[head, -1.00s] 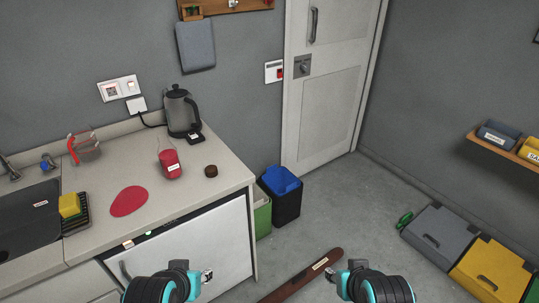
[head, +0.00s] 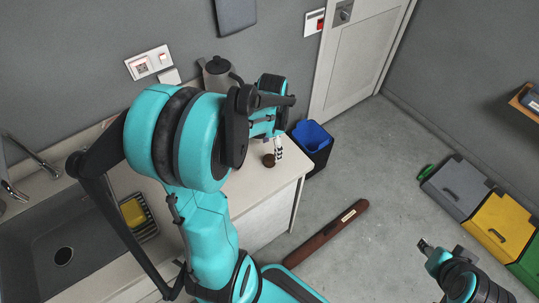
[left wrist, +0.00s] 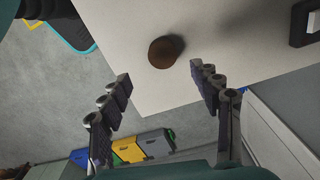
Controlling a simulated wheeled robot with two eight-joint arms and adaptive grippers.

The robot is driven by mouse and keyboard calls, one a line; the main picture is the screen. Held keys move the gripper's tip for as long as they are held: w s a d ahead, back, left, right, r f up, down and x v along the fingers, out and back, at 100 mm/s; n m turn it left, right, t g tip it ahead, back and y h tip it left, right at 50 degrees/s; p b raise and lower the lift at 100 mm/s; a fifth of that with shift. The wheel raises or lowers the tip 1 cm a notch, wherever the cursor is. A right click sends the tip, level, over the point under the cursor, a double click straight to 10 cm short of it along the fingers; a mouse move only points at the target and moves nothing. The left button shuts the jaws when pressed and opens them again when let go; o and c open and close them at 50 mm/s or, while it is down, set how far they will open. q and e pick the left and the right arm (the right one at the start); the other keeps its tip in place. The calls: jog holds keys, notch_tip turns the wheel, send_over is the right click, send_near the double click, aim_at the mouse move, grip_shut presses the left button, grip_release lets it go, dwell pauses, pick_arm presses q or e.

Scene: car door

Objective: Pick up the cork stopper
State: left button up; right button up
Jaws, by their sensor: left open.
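The cork stopper (head: 268,160) is a small dark brown round piece standing on the light countertop near its right front corner. It also shows in the left wrist view (left wrist: 165,52), just beyond the fingertips and between their lines. My left gripper (head: 278,148) is over the counter beside the stopper. In the left wrist view the left gripper (left wrist: 160,78) is open and empty, with its fingers spread wider than the stopper. My right gripper (head: 424,245) is low at the right, away from the counter, and its jaws are too small to judge.
A kettle (head: 216,74) stands at the back of the counter. A sink (head: 62,235) with a yellow sponge (head: 133,212) is at left. A blue-lined bin (head: 313,140) stands beyond the counter's end. My left arm hides much of the countertop. A brown beam (head: 325,232) lies on the floor.

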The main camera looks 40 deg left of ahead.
aim_at(270, 159)
pick_arm(q)
jog(key=f+b, duration=0.1)
jog(key=f, duration=0.4)
jog(key=f+b, duration=0.1)
jog(key=f, duration=0.1)
jog(key=shift+a+f+b, duration=0.2)
jog(key=shift+a+b, duration=0.1)
jog(key=shift+a, duration=0.1)
jog(key=shift+s+d, duration=0.1)
jog(key=c, duration=0.9)
